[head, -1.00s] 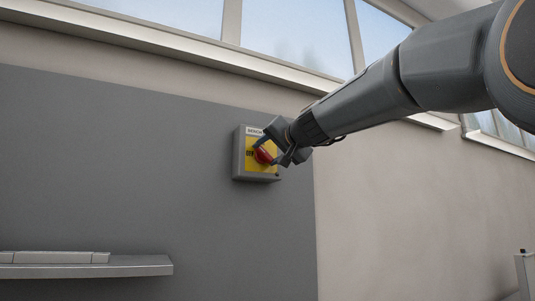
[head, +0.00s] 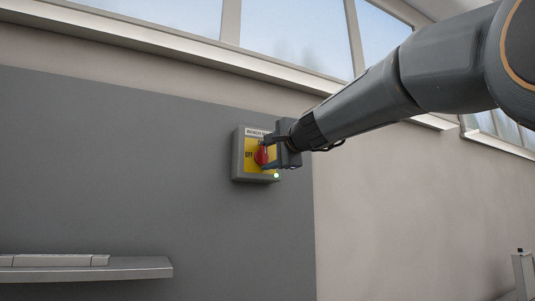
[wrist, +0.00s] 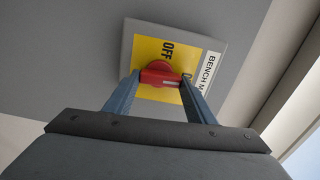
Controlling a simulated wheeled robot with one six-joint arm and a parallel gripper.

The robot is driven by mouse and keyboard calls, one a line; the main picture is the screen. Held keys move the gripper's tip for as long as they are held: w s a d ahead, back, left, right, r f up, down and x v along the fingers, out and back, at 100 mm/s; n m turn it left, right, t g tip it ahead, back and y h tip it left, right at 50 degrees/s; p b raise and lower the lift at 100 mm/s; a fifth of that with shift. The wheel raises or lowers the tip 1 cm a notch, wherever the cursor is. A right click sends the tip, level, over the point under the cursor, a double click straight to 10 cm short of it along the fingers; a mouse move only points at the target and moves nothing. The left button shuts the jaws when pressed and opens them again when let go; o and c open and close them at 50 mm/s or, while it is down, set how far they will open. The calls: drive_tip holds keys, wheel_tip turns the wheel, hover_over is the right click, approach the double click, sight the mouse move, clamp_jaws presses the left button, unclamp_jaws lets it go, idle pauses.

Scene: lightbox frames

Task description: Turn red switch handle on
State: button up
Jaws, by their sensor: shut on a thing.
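The red switch handle (head: 261,156) sits on a yellow plate on a grey wall box (head: 237,155). It stands upright in the head view, its white mark toward the label end in the wrist view (wrist: 160,75). My gripper (head: 265,153) is shut on the handle, one finger at each end. Its fingers also show in the wrist view (wrist: 158,78). The word OFF (wrist: 167,50) is on the plate to the handle's side. Another word is mostly hidden by a finger. A green lamp (head: 277,175) glows at the box's lower right corner.
The box is mounted on a dark grey wall panel (head: 130,170). A shelf (head: 120,268) juts out at lower left. A window ledge (head: 150,33) runs above the box. The wall around the box is clear.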

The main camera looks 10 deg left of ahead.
drive_tip(key=shift+m, duration=0.5)
drive_tip(key=o, duration=1)
drive_tip(key=shift+o, duration=0.2)
drive_tip(key=b+v, duration=0.2)
drive_tip(key=v, duration=0.6)
